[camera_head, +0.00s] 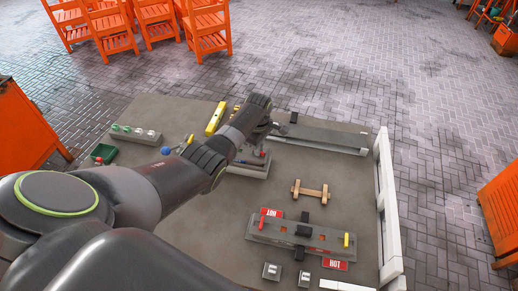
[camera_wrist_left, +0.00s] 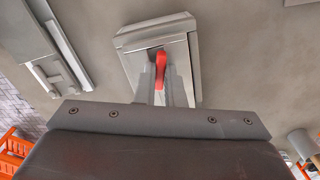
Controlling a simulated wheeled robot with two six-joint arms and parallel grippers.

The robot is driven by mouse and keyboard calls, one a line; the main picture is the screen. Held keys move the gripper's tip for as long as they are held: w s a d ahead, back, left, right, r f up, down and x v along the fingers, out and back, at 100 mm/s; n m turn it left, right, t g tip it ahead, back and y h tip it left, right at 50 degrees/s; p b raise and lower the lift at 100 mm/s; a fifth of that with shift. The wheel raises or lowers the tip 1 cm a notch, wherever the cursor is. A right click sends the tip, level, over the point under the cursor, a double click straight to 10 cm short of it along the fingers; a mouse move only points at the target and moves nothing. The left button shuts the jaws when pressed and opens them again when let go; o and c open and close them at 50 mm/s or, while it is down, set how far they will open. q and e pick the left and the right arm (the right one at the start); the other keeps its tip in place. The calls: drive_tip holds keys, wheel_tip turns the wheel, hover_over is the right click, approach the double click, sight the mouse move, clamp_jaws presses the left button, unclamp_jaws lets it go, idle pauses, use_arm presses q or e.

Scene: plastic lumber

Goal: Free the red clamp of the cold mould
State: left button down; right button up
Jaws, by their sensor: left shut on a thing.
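In the left wrist view, a grey block-shaped mould (camera_wrist_left: 128,62) lies under my left gripper (camera_wrist_left: 162,76). The red clamp's handle (camera_wrist_left: 160,62) stands between the two grey fingers, which are shut on it. In the head view, the mould (camera_head: 246,171) shows partly behind my left arm, with a small red part (camera_head: 262,154) at its top. My left gripper (camera_head: 268,128) reaches over it from the left; its fingertips are hard to make out. Whether the clamp still touches the mould is unclear. My right gripper is not in view.
A long mould (camera_head: 285,234) with red HOT labels, a red handle and a yellow handle lies nearer. A wooden piece (camera_head: 310,191), a yellow level (camera_head: 215,118), a green tray (camera_head: 104,153) and a long grey channel (camera_head: 325,137) lie around. White boards (camera_head: 386,205) edge the table's right side.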

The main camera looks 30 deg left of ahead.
use_arm(q)
drive_tip(key=n, duration=0.3)
drive_tip(key=shift+n, duration=0.4)
drive_tip(key=c, duration=1.4)
unclamp_jaws()
drive_tip(key=shift+o, duration=0.2)
drive_tip(key=shift+r, duration=3.5)
